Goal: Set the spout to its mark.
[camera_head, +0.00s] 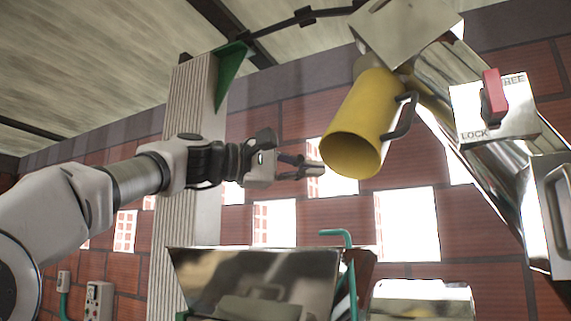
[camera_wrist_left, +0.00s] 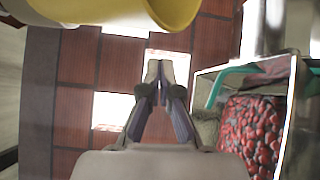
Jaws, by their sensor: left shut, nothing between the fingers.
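The yellow spout (camera_head: 358,125) hangs from the metal elevator head at the upper middle of the head view, its open mouth tilted down and left. A dark handle (camera_head: 404,115) is on its right side. The spout's rim also shows at the top of the left wrist view (camera_wrist_left: 150,12). My left gripper (camera_head: 316,170) is shut and empty, just left of the spout's mouth with a small gap seen in the picture. Its closed fingers show in the left wrist view (camera_wrist_left: 153,72). I cannot make out a mark for the spout. My right gripper is not in view.
A plate marked LOCK and FREE (camera_head: 467,108) carries a red lever (camera_head: 494,96), its upper end beside FREE. Below stands a metal hopper (camera_head: 255,285); the wrist view shows red fruit (camera_wrist_left: 252,130) in a bin. A pale post (camera_head: 190,110) stands behind my arm.

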